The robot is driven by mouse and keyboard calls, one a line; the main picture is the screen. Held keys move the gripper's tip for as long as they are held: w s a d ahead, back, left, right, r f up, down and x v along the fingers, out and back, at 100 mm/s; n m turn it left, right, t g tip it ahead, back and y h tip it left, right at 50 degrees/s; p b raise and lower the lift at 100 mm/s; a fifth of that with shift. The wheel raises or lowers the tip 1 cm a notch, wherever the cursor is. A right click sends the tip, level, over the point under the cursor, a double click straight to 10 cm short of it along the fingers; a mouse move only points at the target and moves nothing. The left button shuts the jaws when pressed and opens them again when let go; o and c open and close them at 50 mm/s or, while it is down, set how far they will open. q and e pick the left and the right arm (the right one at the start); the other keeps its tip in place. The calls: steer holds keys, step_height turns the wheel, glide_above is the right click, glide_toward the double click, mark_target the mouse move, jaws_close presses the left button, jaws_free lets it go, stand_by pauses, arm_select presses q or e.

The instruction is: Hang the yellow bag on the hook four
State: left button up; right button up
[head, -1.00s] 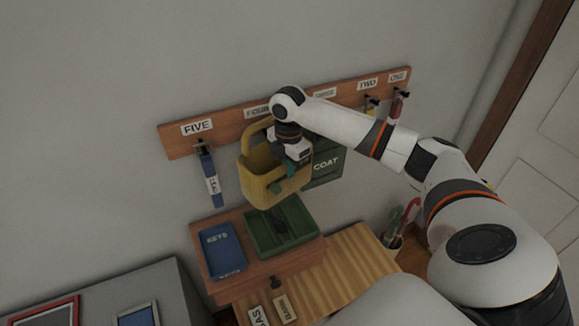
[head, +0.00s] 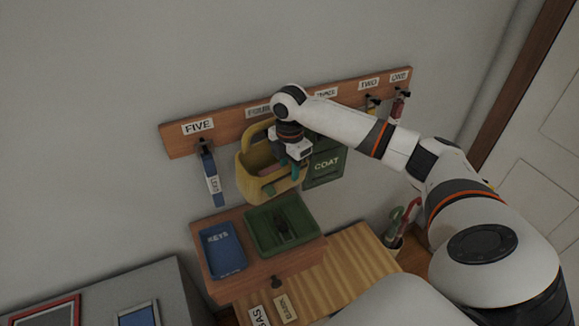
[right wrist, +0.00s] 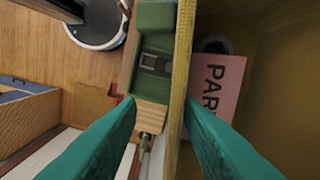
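The yellow bag (head: 249,172) is at the wall board under the FOUR label (head: 258,111), its handle loop up against the board. The hook there is hidden, so I cannot tell whether the handle rests on it. My right gripper (head: 282,182) is at the bag's right side, its teal fingers spread apart. In the right wrist view the right gripper (right wrist: 160,100) straddles the bag's wall (right wrist: 181,70), one finger inside and one outside, with visible gaps. A pink paper (right wrist: 215,85) lies inside the bag. My left gripper is out of view.
The wooden hook board (head: 225,118) carries a blue strap (head: 210,175) at FIVE and a green COAT bag (head: 325,165) close at right. Below stand a green tray (head: 262,240) and a blue KEYS tray (head: 223,250) on a wooden cabinet. The wall above is clear.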

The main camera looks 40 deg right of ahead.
step_height(320, 180, up, 12)
steer(key=b, duration=0.3)
steer(key=shift+f, duration=0.1)
